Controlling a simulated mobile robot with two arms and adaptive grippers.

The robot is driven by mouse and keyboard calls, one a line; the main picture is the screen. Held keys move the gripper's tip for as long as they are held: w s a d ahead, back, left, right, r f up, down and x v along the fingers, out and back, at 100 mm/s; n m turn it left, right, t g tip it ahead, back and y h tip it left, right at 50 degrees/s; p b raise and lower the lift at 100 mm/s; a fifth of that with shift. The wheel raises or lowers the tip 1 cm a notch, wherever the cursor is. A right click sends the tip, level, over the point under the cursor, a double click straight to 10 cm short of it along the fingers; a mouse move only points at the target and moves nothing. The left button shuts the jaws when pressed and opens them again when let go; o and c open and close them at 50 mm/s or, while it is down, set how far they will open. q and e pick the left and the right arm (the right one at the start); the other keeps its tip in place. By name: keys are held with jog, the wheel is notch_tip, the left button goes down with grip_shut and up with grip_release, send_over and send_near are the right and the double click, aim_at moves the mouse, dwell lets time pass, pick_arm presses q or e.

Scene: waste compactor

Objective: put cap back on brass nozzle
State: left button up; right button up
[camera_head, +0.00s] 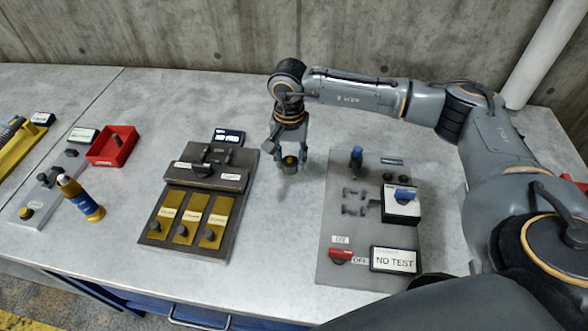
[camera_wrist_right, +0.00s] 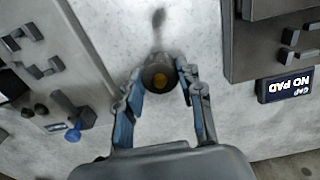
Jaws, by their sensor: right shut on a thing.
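My right gripper (camera_head: 290,166) is over the bare table between the two fixture panels, pointing down. In the right wrist view the same piece (camera_wrist_right: 158,72) sits between the two fingertips (camera_wrist_right: 160,84). I cannot tell whether it touches the table. My left gripper is not in view.
A dark fixture with brass plates (camera_head: 148,228) lies left of my right gripper. A grey panel (camera_head: 335,200) with levers and a NO TEST sign (camera_head: 394,260) lies to the right. A red tray (camera_head: 103,158) stands farther left. Bare table lies between the panels.

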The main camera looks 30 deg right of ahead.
pick_arm(q)
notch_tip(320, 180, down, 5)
jog(key=b, duration=0.4)
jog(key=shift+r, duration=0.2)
pick_arm(e)
jog(key=a+r, duration=0.8)
jog(key=a, duration=0.5)
jog(key=shift+w+r, duration=0.35)
jog(key=shift+r, duration=0.05)
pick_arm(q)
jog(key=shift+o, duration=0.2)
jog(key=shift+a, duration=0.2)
